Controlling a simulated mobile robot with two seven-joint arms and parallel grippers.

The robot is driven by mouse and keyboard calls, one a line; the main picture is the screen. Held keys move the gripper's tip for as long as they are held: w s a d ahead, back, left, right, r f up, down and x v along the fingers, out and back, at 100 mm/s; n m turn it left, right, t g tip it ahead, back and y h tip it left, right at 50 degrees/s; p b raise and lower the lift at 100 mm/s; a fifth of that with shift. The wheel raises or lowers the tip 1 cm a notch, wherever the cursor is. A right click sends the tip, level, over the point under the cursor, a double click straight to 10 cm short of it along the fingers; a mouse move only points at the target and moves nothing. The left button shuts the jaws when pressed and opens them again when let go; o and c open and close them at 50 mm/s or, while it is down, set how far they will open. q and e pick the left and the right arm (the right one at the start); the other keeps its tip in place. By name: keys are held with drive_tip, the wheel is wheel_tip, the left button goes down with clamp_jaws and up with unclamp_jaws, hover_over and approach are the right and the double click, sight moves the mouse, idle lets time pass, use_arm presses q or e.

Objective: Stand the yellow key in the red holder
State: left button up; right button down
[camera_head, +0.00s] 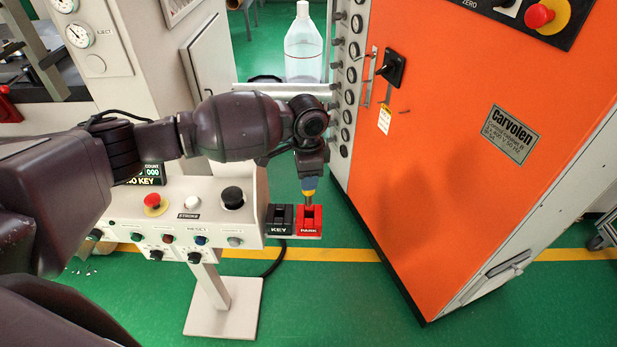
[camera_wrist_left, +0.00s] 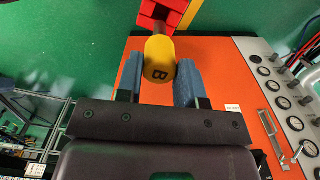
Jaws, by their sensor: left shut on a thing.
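The yellow key (camera_head: 309,184) is upright under my left gripper (camera_head: 311,177), with its grey shank pointing down at the red holder (camera_head: 309,229) marked PARK. The shank's lower end meets the holder's top in the head view; I cannot tell how deep it sits. In the left wrist view, the blue fingers of my left gripper (camera_wrist_left: 160,82) are shut on the key's yellow head (camera_wrist_left: 159,59), which bears a letter B. The red holder (camera_wrist_left: 172,8) shows just beyond the head, partly hidden by it. My right gripper is not in view.
A black holder (camera_head: 279,221) marked KEY stands directly left of the red one. The white control panel (camera_head: 180,222) with buttons lies further left. A big orange cabinet (camera_head: 455,130) stands close on the right. A clear bottle (camera_head: 303,48) is behind.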

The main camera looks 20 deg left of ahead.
sight(309, 196)
use_arm(q)
drive_tip(key=shift+w+d+f+m, duration=0.1)
drive_tip(key=shift+w+f+m, duration=0.1)
drive_tip(key=shift+f+m, duration=0.1)
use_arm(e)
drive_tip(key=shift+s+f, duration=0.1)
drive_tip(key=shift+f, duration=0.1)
